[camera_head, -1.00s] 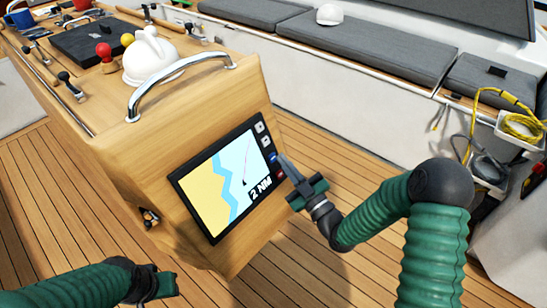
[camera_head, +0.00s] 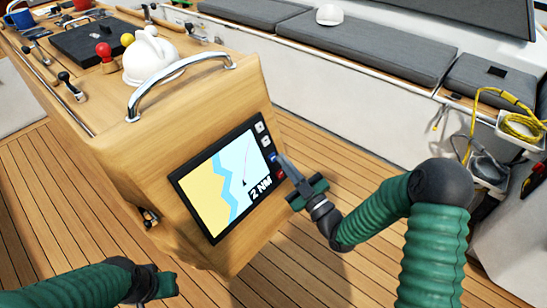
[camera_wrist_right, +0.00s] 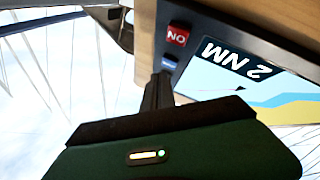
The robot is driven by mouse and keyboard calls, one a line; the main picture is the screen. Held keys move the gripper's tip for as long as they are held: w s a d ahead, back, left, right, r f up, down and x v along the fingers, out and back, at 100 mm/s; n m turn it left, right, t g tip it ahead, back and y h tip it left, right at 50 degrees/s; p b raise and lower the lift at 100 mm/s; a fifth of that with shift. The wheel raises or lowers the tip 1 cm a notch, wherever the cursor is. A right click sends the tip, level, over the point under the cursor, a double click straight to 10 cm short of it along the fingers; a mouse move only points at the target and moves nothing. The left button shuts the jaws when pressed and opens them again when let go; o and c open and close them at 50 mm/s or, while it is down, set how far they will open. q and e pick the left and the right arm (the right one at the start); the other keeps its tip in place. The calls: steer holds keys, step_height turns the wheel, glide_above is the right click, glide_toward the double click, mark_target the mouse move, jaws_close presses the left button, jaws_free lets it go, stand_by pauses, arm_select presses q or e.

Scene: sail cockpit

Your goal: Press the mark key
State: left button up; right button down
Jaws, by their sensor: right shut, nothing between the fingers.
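The chart plotter (camera_head: 222,185) is set in the sloping face of the wooden console, with a column of small keys at its right edge. Two pale keys are on top, then a blue key (camera_head: 272,157) and a red key (camera_head: 280,173). I cannot read which one is the mark key. My right gripper (camera_head: 281,160) is shut and empty, its tips right by the blue key. In the right wrist view the tips (camera_wrist_right: 161,78) are just below the blue key (camera_wrist_right: 169,62); contact is unclear. My left gripper (camera_head: 165,284) is low at left, away from the console.
A chrome grab rail (camera_head: 178,85) arches over the plotter. A white domed compass cover (camera_head: 150,60) and red and yellow knobs are on the console top. Grey bench cushions (camera_head: 370,45) and a yellow rope (camera_head: 520,125) lie at the right. The teak floor is clear.

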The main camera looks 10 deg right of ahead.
steer(key=shift+a+f, duration=0.1)
steer(key=shift+w+a, duration=0.15)
steer(key=shift+w, duration=0.1)
steer(key=shift+w+a+f+b, duration=0.25)
steer(key=shift+w+b, duration=0.05)
steer(key=shift+b, duration=0.2)
stand_by(0.5)
stand_by(0.3)
steer(key=shift+s+d+r+p, duration=0.35)
steer(key=shift+s+d+r, duration=0.1)
steer(key=shift+s, duration=0.15)
steer(key=s+d+r+p, duration=0.1)
steer(key=s+d+r, duration=0.1)
steer(key=s, duration=0.1)
steer(key=shift+s+d+r+p, duration=0.15)
steer(key=shift+s+d+p, duration=0.1)
steer(key=shift+d+p, duration=0.15)
